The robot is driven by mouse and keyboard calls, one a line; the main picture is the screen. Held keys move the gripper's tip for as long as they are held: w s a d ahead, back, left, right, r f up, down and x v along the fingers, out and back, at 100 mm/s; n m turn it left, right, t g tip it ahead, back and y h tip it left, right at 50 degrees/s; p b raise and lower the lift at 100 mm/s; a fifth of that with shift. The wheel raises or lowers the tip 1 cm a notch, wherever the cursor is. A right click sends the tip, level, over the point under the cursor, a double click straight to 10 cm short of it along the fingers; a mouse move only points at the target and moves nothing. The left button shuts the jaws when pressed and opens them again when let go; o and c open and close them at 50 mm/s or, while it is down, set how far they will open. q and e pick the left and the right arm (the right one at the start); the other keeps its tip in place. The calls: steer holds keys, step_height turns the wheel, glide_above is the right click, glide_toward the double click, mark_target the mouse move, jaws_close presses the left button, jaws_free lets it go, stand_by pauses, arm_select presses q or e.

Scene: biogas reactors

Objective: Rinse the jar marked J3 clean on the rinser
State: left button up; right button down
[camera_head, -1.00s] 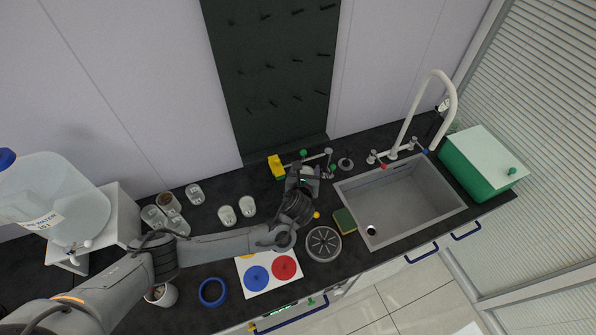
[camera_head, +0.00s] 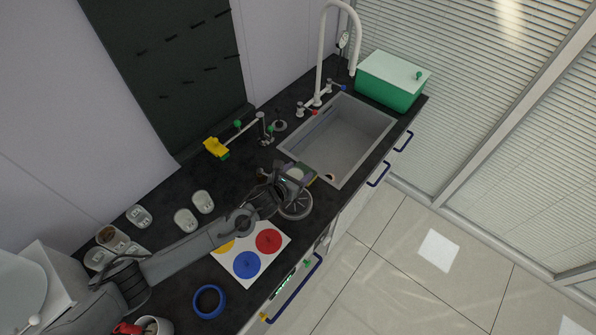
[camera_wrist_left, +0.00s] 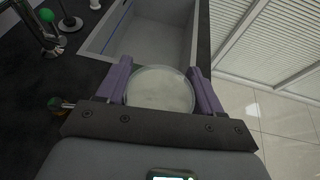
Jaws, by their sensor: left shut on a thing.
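My left gripper (camera_head: 295,174) is shut on a pale round jar (camera_wrist_left: 160,90), held between its two purple fingers in the left wrist view. I see the jar from its round end; no J3 mark is readable. In the head view the gripper hides most of the jar. The rinser, a grey round disc with spokes (camera_head: 296,206), sits on the black counter near its front edge. The gripper and jar overlap its far side in the picture; I cannot tell how high they are above it. My right gripper is not in view.
The sink (camera_head: 340,138) lies right of the rinser, with a tall white tap (camera_head: 322,55). A green box (camera_head: 392,82) stands beyond it. Pale jars (camera_head: 203,202) stand on the left. A card with coloured discs (camera_head: 250,254) and a blue ring (camera_head: 208,301) lie in front.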

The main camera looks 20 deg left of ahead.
arm_select(q)
steer(key=shift+s+f+b, duration=0.15)
steer(key=shift+f+b, duration=0.15)
steer(key=shift+f, duration=0.2)
step_height(320, 180, down, 4)
steer(key=b, duration=0.3)
steer(key=shift+r, duration=0.15)
steer(key=shift+f+b, duration=1.35)
steer(key=shift+f, duration=0.25)
steer(key=shift+a+f+b, duration=0.1)
steer(key=shift+f+b, duration=0.55)
steer(key=shift+f, duration=0.2)
stand_by(1.1)
step_height(320, 180, up, 4)
steer(key=p, duration=0.3)
steer(key=shift+f, duration=0.15)
steer(key=shift+r+p, duration=2.4)
steer(key=shift+r, duration=0.35)
